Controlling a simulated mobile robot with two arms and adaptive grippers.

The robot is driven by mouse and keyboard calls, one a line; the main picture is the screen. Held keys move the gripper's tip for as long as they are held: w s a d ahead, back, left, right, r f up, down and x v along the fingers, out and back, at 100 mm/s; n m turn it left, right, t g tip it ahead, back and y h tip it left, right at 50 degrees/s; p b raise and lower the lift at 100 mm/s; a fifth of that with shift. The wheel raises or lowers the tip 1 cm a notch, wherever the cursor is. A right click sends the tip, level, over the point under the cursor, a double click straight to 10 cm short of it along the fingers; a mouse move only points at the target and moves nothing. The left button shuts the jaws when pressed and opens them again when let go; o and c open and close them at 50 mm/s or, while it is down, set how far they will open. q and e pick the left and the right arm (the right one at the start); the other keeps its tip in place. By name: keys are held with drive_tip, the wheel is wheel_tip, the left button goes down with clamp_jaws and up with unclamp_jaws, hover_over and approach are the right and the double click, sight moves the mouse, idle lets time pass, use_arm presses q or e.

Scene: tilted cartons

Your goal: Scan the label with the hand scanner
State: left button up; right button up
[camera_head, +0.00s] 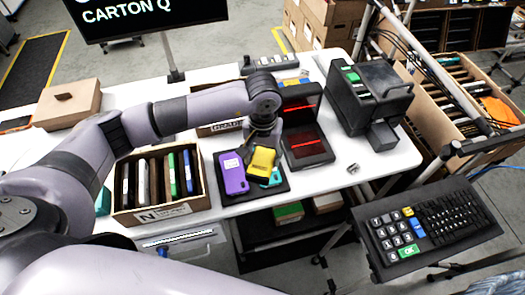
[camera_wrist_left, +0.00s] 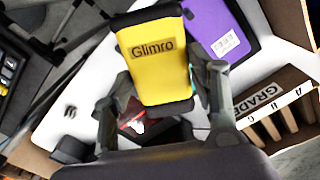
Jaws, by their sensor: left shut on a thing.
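My left gripper (camera_head: 264,146) is shut on a yellow handheld thing (camera_head: 262,161) above a dark tray (camera_head: 283,187). In the left wrist view the yellow thing (camera_wrist_left: 157,62) has a dark edge and the word "Glimro", with a finger at either side. A purple phone-like thing (camera_head: 233,175) with a small white label (camera_head: 231,163) lies on the tray, beside the yellow thing. A cyan thing (camera_head: 272,177) shows partly under the yellow one. A black scanner (camera_head: 307,152) with red lines stands on the table behind. I cannot make out a separate hand scanner. My right gripper is not in view.
An open carton (camera_head: 155,213) of upright devices stands left of the tray. A black machine (camera_head: 368,95) stands at the back right, a keypad (camera_head: 428,228) at the front right. A monitor (camera_head: 145,14) reads "CARTON Q".

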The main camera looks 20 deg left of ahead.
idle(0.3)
use_arm(q)
drive_tip(key=shift+w+r+p, duration=0.1)
drive_tip(key=shift+r+p, duration=0.25)
drive_tip(key=shift+r, duration=0.55)
drive_tip(key=shift+r+p, duration=0.5)
drive_tip(key=shift+r, duration=1.2)
drive_tip(key=shift+a, duration=0.1)
